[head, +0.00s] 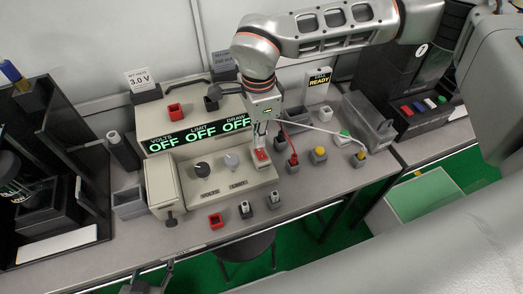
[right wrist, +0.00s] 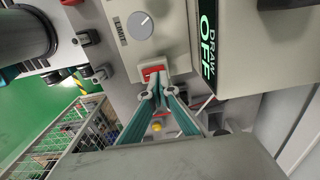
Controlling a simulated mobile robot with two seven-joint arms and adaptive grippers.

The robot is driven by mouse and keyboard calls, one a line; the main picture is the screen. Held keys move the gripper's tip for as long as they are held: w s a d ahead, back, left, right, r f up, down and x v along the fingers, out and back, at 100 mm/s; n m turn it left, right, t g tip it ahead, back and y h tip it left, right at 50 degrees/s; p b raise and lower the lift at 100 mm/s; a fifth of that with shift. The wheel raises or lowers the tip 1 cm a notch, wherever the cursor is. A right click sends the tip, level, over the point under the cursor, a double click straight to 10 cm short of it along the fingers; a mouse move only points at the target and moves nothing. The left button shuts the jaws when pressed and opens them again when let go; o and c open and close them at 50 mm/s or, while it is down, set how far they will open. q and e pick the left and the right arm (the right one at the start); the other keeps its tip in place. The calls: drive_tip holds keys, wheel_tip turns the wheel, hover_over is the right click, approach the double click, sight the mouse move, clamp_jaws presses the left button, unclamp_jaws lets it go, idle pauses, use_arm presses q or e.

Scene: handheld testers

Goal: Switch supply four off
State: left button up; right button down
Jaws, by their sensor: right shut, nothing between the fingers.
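The power supply (head: 215,178) stands on the bench, with a dark display strip (head: 200,134) whose VOLTS, LIMIT and DRAW readouts all show OFF. Its number cannot be read. A red rocker switch (head: 262,155) sits at the right end of its front panel; it also shows in the right wrist view (right wrist: 152,70), in a pale frame. My right gripper (head: 260,146) is shut and empty, its fingertips (right wrist: 155,86) right at the switch; contact cannot be made out for sure. Part of what may be my left gripper (head: 148,276) shows at the bottom edge, unclear.
Two knobs (head: 202,170) sit left of the switch. Red (head: 293,160) and yellow (head: 319,155) plugs with leads stand to the right. A red block (head: 216,221) lies at the front edge. A READY sign (head: 319,79) stands behind. A wire cage (right wrist: 75,140) shows in the right wrist view.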

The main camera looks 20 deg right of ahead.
sight(259, 150)
drive_tip(key=shift+r+p, duration=1.3)
drive_tip(key=shift+r, duration=1.05)
use_arm(q)
drive_tip(key=r, duration=0.2)
drive_tip(key=w+r, duration=0.1)
drive_tip(key=r, duration=0.1)
drive_tip(key=shift+w+r, duration=0.1)
drive_tip(key=shift+r, duration=0.05)
